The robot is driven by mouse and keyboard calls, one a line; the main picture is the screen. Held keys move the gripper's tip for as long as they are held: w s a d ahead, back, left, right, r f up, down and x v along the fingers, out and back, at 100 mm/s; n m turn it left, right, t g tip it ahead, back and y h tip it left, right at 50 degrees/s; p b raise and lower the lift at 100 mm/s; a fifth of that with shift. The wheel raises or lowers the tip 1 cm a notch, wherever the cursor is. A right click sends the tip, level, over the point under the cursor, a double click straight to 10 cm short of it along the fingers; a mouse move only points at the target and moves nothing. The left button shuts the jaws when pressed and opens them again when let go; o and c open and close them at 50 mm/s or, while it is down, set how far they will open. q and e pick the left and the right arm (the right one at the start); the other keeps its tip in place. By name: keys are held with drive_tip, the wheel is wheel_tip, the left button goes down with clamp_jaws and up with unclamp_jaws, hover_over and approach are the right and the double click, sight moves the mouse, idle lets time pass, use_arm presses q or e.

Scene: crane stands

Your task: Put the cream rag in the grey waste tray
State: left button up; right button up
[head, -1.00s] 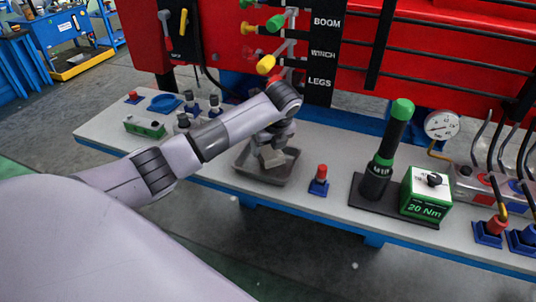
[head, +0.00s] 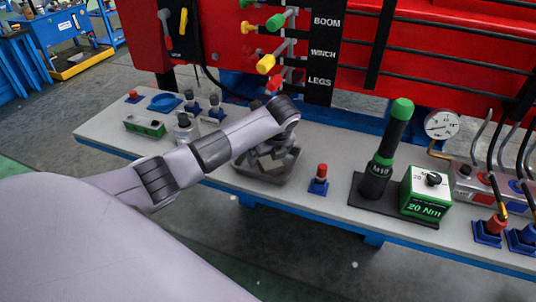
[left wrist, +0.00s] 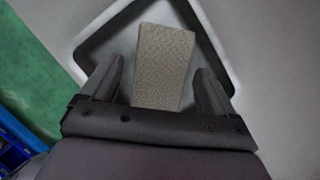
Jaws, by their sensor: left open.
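The grey waste tray (head: 272,177) stands on the bench near its front edge; its dark rim also shows in the left wrist view (left wrist: 216,40). The cream rag (left wrist: 163,66), a folded, woven block, shows inside the tray outline between my left gripper's fingers. In the head view the rag (head: 268,163) is partly hidden by my arm. My left gripper (left wrist: 160,85) is open, with a gap between the rag and each finger. In the head view it is over the tray (head: 268,150), mostly hidden behind my wrist. My right gripper is not in view.
A red-topped plug (head: 319,180) stands right of the tray. Farther right are a tall green-capped tool (head: 383,150) and a green 20 Nm box (head: 427,195). Levers (head: 267,62) hang behind the tray. Small fittings (head: 185,127) stand on the bench's left side.

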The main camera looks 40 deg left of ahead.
sight(272, 164)
use_arm(q)
drive_tip(key=v, duration=0.7)
drive_tip(key=shift+s+d+r, duration=0.1)
drive_tip(key=shift+r, duration=0.2)
drive_tip(key=shift+s, duration=0.1)
